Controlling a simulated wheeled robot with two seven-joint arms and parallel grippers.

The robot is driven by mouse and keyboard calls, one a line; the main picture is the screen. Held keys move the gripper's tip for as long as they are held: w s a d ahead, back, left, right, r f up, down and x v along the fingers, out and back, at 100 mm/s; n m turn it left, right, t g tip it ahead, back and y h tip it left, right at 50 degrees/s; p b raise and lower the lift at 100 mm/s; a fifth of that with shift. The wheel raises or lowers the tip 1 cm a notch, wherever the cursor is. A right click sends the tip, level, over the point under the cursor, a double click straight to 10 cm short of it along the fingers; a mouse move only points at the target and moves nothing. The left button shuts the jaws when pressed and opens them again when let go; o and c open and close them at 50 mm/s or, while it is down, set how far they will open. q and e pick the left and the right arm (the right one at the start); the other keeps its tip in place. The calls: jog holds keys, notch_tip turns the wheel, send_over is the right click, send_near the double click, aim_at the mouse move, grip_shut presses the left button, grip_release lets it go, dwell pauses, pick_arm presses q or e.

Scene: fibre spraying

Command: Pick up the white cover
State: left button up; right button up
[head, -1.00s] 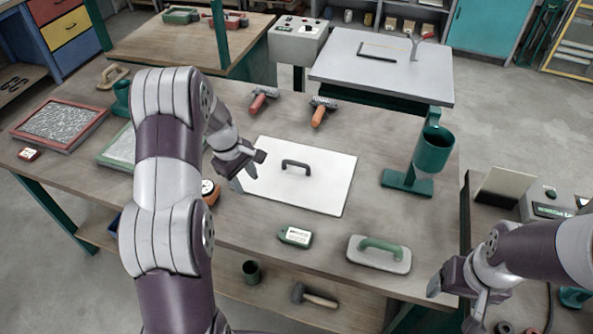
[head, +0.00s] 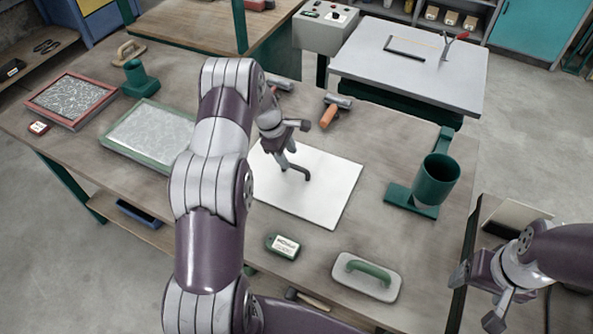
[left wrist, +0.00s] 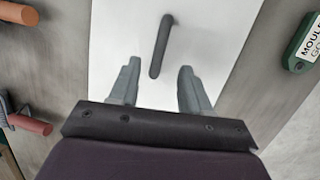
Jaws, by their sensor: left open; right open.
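The white cover (head: 325,190) lies flat on the wooden table, a thin white board with a dark handle (head: 298,172) on top. In the left wrist view the cover (left wrist: 220,40) fills the middle and its handle (left wrist: 161,46) stands just beyond my fingers, between their lines. My left gripper (head: 284,160) is open and empty above the cover, close to the handle; it also shows in the left wrist view (left wrist: 157,85). I cannot tell its exact height over the handle. My right gripper (head: 478,298) is open and empty at the lower right, away from the cover.
A green-handled float (head: 366,275) and a green tag (head: 283,246) lie in front of the cover. A green cup holder (head: 432,182) stands to its right. An orange-handled roller (head: 331,112) lies behind it. Framed trays (head: 150,135) are at the left.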

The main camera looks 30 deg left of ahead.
aim_at(295, 165)
pick_arm(q)
jog(key=p+x, duration=0.1)
jog(key=x, duration=0.3)
jog(key=p+x, duration=0.1)
jog(key=x, duration=0.1)
jog(key=shift+d+p, duration=0.35)
jog(key=shift+w+f, duration=0.1)
jog(key=shift+f, duration=0.2)
jog(key=shift+w, duration=0.1)
jog(key=c, duration=0.7)
grip_shut()
